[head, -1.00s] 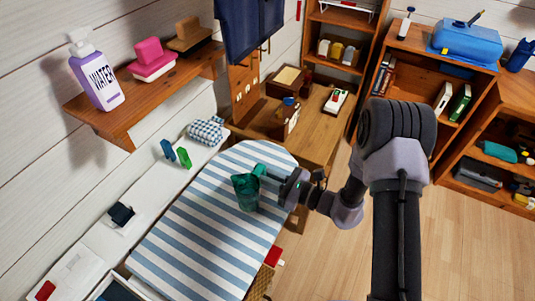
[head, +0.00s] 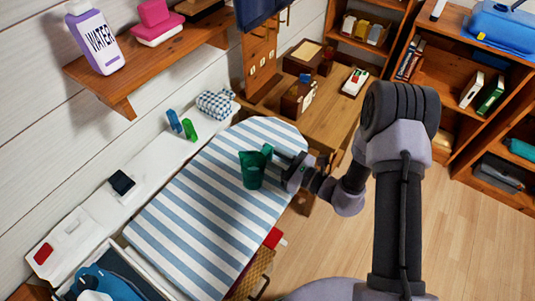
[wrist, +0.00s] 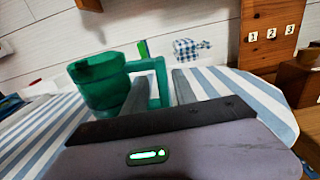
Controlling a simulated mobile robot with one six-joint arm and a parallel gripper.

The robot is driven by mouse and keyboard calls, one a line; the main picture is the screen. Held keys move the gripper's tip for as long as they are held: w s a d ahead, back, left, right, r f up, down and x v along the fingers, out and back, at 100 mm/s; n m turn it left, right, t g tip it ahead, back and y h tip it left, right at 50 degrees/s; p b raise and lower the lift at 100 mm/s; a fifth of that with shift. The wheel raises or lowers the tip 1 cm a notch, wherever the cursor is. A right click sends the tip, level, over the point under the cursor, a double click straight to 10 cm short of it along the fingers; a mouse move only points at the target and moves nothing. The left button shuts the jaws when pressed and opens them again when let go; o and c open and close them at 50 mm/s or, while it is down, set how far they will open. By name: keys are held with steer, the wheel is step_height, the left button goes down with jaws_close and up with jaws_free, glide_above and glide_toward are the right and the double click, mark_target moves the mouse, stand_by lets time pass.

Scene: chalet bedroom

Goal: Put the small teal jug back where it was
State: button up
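The small teal jug (head: 251,171) shows over the far right part of a blue-and-white striped surface (head: 205,200). It looks roughly upright, its handle toward my gripper (head: 272,154). In the wrist view the jug (wrist: 103,85) is at the left, and its handle stands between the two fingers of my gripper (wrist: 160,88). The fingers are close in on both sides of the handle, shut on it. Whether the jug's base touches the striped surface cannot be told.
A wooden desk (head: 335,125) with boxes stands beyond the striped surface. A wall shelf (head: 150,62) holds a WATER bottle (head: 95,38) and a pink item. A checked cloth bundle (head: 215,104) and small green and blue items lie on the white ledge.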

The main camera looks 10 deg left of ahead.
steer(key=shift+d+r+p, duration=0.1)
steer(key=shift+r+p, duration=0.15)
steer(key=shift+p, duration=0.05)
steer(key=p+v, duration=0.2)
steer(key=v, duration=1)
steer(key=s+a+r+n+g+h, duration=0.1)
steer(key=s+r+n+g+h, duration=0.1)
steer(key=s+r+n+g, duration=0.35)
steer(key=s+a+r+n+g+h, duration=0.2)
steer(key=s+r+n+g, duration=0.15)
steer(key=r+n, duration=0.4)
steer(key=s+d+r+n+t+h+b, duration=0.1)
steer(key=s+d+r+n+t+h, duration=0.4)
steer(key=d+r+h, duration=0.5)
steer(key=s+d+t, duration=0.1)
steer(key=s+t, duration=0.1)
steer(key=t, duration=0.1)
steer(key=shift+d+r+h, duration=0.3)
steer(key=shift+r, duration=0.05)
